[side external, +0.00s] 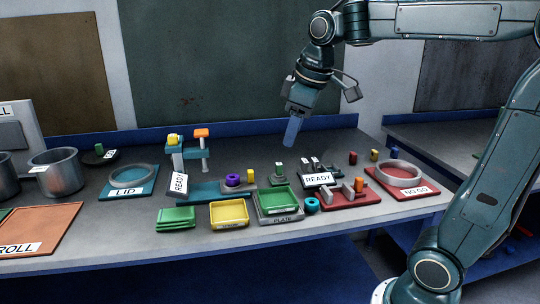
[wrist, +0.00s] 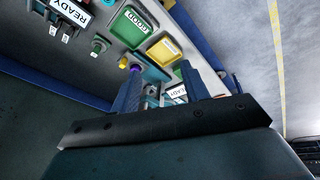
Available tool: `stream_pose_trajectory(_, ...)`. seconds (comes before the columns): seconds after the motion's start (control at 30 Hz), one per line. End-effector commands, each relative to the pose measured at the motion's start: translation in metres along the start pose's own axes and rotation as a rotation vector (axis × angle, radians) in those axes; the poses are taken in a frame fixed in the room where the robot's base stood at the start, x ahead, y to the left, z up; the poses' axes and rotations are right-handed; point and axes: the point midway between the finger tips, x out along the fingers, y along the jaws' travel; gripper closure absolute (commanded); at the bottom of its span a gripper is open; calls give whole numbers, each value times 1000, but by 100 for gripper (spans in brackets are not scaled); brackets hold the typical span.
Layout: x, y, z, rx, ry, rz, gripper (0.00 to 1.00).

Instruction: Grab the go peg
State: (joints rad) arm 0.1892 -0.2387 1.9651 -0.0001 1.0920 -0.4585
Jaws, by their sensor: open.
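No peg bears a legible go label, so I cannot tell for certain which is the go peg. A small green-topped peg (side external: 279,168) stands behind the green tray; a green knob, likely the same, shows in the wrist view (wrist: 98,46). An orange peg (side external: 360,185) stands on the red fixture, and a red peg (side external: 353,157) and a yellow peg (side external: 374,155) stand behind it. My gripper (side external: 292,131) hangs in the air above the back of the bench, apart from all of them. Its two blue fingers (wrist: 162,75) are spread and empty.
A green tray (side external: 280,201) and yellow tray (side external: 229,213) sit at the front. A READY sign (side external: 318,180) and a teal stand (side external: 178,160) flank the middle. The red NO GO mat (side external: 420,191) is right. Pots (side external: 58,175) and the LID mat (side external: 133,191) are left.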

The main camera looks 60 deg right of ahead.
Motion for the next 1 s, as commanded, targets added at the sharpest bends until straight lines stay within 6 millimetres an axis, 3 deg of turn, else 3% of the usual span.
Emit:
stream_pose_trajectory(0.2,14,42,-34,-83,-58,-13,55)
stream_pose_trajectory(0.5,43,103,-66,-201,-126,-46,55)
stream_pose_trajectory(0.8,85,166,-83,-317,-184,-96,55)
stream_pose_trajectory(1.0,119,208,-84,-392,-215,-139,55)
